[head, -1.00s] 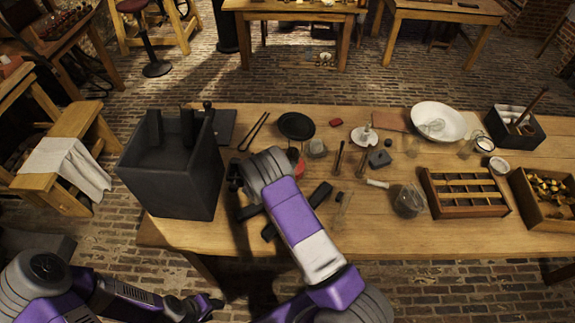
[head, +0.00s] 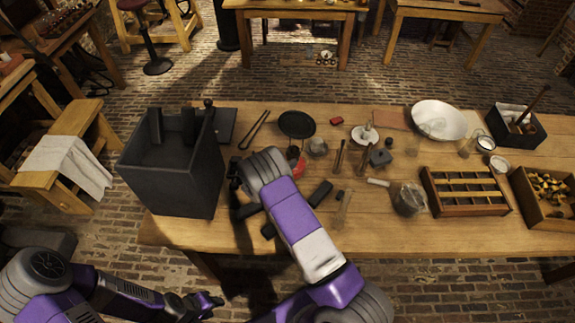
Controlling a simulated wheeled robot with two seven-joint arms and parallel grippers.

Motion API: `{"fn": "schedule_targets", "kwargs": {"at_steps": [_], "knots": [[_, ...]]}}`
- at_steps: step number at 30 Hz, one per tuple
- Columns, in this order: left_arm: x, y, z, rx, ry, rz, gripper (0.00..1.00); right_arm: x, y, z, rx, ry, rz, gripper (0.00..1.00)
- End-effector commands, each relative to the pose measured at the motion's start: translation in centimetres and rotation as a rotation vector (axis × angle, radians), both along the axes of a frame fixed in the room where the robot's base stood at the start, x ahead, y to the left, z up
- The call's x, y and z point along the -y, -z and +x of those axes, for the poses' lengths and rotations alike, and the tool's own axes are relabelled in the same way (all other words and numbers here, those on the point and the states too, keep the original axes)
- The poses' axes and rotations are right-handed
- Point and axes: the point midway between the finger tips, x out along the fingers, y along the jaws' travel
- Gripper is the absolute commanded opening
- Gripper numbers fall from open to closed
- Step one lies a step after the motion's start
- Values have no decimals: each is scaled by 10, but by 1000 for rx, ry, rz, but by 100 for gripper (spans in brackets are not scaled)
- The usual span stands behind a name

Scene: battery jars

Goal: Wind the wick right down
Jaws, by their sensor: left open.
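I cannot clearly make out a wick or its winder. A small glass vessel (head: 317,147) stands near the middle of the table, and a white dish with a small upright piece (head: 365,135) lies to its right. My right arm reaches over the table's front edge. My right gripper (head: 238,188) is dark and partly hidden by its own wrist, beside the right wall of the big dark box; its finger gap is unclear. My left gripper (head: 207,305) is open and empty, low in front of the table.
The tall dark open box (head: 172,180) fills the table's left end. A black round plate (head: 296,124), tongs (head: 254,130), a grey block (head: 380,157) and a glass jar (head: 408,200) stand around the middle. Wooden trays (head: 465,211) are at the right.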

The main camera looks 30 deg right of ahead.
Motion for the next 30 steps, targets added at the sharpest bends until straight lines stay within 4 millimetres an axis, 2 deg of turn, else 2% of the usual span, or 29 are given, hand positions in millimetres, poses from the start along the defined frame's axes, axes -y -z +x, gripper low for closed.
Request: {"fn": "schedule_targets", "kwargs": {"at_steps": [5,16,30], "knots": [[0,0,0,0,0,0,43,-11,-5,-5,-1,-2,3,33],[0,-2,0,0,0,0,43,-56,-29,-29,0,-2,0,33],[0,-2,0,0,0,0,43,-61,-31,-32,0,0,0,33]]}}
